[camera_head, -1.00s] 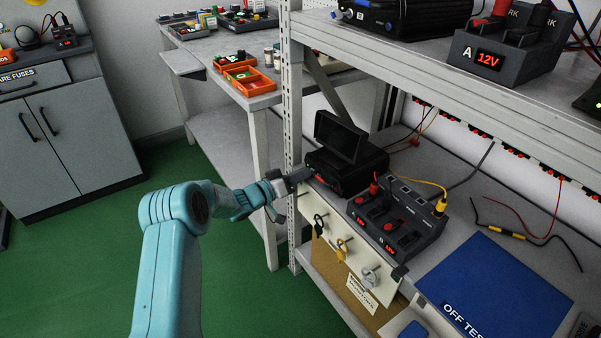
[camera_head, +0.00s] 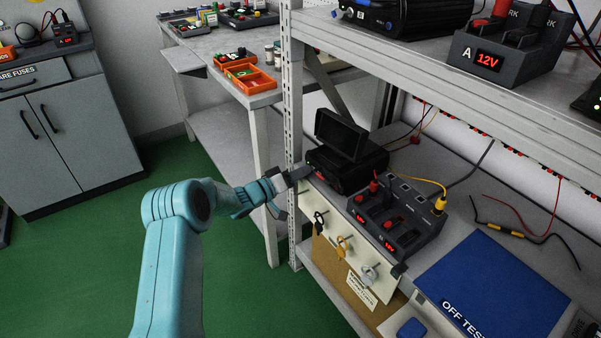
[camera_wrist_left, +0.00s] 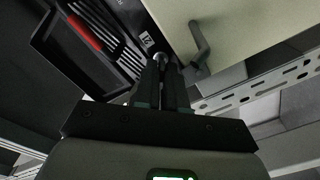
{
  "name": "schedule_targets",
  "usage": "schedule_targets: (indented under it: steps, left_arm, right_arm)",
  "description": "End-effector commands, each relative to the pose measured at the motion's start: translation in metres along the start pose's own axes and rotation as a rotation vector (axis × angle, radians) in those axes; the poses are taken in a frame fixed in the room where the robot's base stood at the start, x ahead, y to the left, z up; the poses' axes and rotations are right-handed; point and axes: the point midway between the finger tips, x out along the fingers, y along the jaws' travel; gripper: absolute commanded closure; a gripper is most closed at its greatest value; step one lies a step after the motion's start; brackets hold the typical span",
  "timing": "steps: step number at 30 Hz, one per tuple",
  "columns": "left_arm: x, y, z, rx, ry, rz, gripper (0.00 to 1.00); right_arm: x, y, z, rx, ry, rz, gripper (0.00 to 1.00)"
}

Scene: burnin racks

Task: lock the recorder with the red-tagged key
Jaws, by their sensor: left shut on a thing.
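The recorder (camera_head: 348,172) is a black box with a raised screen, at the left end of the bench under the shelf. My left gripper (camera_head: 297,175) is at its front left corner. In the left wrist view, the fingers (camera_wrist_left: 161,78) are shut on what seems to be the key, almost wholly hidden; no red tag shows. The fingertips meet a small round metal part (camera_wrist_left: 160,58) beside the recorder's vented front (camera_wrist_left: 110,45). A bare hook (camera_wrist_left: 200,45) stands close to the right. My right gripper is not in view.
A black key (camera_head: 320,222), a yellow one (camera_head: 343,246) and a silver one (camera_head: 369,274) hang along the bench front. A dark power unit (camera_head: 398,222) stands right of the recorder. The rack post (camera_head: 292,110) rises close behind my gripper; a shelf (camera_head: 430,70) overhangs.

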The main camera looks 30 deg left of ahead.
Motion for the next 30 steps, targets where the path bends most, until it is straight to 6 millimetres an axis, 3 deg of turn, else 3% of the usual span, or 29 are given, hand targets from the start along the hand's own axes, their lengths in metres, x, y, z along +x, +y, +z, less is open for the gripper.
schedule_targets:
  steps: [10,14,24,30]
  left_arm:
    - [-0.001,0.000,0.000,0.000,-0.001,0.000,0.84]
    - [-0.014,0.000,-0.001,-0.001,-0.001,-0.003,0.84]
    - [-0.101,0.000,-0.002,-0.002,0.001,-0.005,0.84]
    - [-0.143,0.000,-0.001,-0.001,0.000,-0.003,0.84]
  right_arm:
    - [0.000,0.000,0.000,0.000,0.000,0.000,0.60]
    - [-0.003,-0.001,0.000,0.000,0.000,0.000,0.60]
    - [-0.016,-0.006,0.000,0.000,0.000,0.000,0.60]
    - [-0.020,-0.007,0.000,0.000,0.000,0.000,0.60]
